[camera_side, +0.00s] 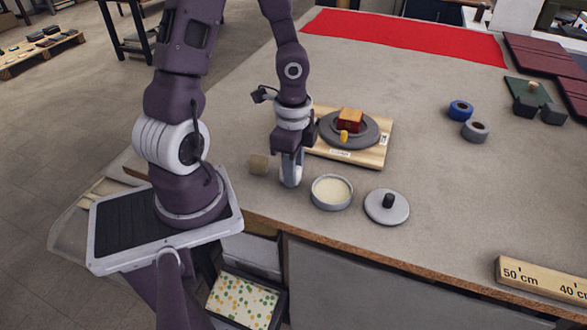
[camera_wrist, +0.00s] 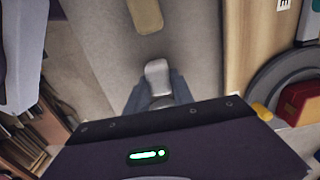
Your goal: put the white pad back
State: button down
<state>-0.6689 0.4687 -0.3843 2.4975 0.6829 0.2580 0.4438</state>
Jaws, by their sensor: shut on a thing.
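My gripper (camera_side: 291,178) is low over the table, pointing down, and is shut on a white, rounded thing, which looks like the white pad (camera_side: 290,172). The pad stands edge-up between the fingers. In the wrist view the pad (camera_wrist: 157,76) shows as a pale rounded end between the dark fingertips (camera_wrist: 158,92); the rest is hidden by the gripper. I cannot tell whether it touches the table. A shallow round tin (camera_side: 332,205) with a cream-coloured inside stands open to the right of my gripper. A grey lid (camera_side: 387,211) with a black knob lies right of the tin.
A small tan block (camera_side: 258,164) lies just left of my gripper. Behind it is a wooden board (camera_side: 374,157) with a dark round plate (camera_side: 367,132), a red block (camera_side: 350,121) and a yellow piece. Blue and grey rings (camera_side: 475,131) lie right. The front edge is close.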

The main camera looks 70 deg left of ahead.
jog(key=shift+f, duration=0.2)
jog(key=c, duration=1.1)
grip_release()
jog(key=shift+r, duration=0.1)
notch_tip(320, 180, up, 12)
jog(key=s+d+r+n+t, duration=0.5)
jog(key=s+d+r+n, duration=0.1)
jog(key=d+r+n, duration=0.2)
jog(key=shift+s+d+r+n, duration=0.35)
jog(key=shift+r+n, duration=0.15)
jog(key=shift+r, duration=0.45)
